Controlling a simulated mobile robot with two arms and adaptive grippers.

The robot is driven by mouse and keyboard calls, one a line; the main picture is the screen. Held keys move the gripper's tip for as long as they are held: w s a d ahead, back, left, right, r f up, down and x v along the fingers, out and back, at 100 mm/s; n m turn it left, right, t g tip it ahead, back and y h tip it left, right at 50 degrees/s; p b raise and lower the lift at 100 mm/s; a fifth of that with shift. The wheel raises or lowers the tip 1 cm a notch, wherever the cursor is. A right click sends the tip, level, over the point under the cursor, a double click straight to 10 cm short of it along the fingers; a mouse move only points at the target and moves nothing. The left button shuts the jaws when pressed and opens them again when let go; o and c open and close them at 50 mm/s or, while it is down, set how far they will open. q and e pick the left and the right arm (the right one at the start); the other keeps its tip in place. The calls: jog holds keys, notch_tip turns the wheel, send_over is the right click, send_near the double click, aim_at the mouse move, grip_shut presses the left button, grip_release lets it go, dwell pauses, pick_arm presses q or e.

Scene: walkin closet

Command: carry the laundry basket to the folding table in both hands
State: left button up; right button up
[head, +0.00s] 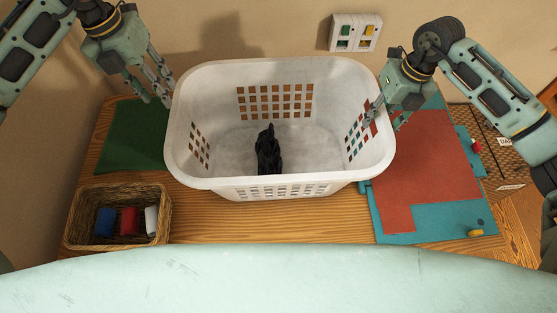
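The white plastic laundry basket (280,185) stands upright on a wooden table top (275,222) in the middle of the head view. A small black object (268,150) is inside it. My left gripper (161,88) is at the basket's left side, just outside the rim, with its fingers apart and nothing between them. My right gripper (385,115) is at the right rim. One finger shows inside the right wall and another outside it, with a gap between them. Whether either finger touches the wall is hard to see.
A wicker tray (118,190) with red, blue and white items stands front left. A green cloth or mat (130,135) lies left of the basket. A red sheet (428,165) lies on a teal mat (405,238) at right. A wall panel (356,32) has green and yellow switches.

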notch_tip(320, 180, up, 12)
jog(key=d, duration=0.2)
dwell(0.4)
jog(key=shift+f, duration=0.15)
dwell(0.3)
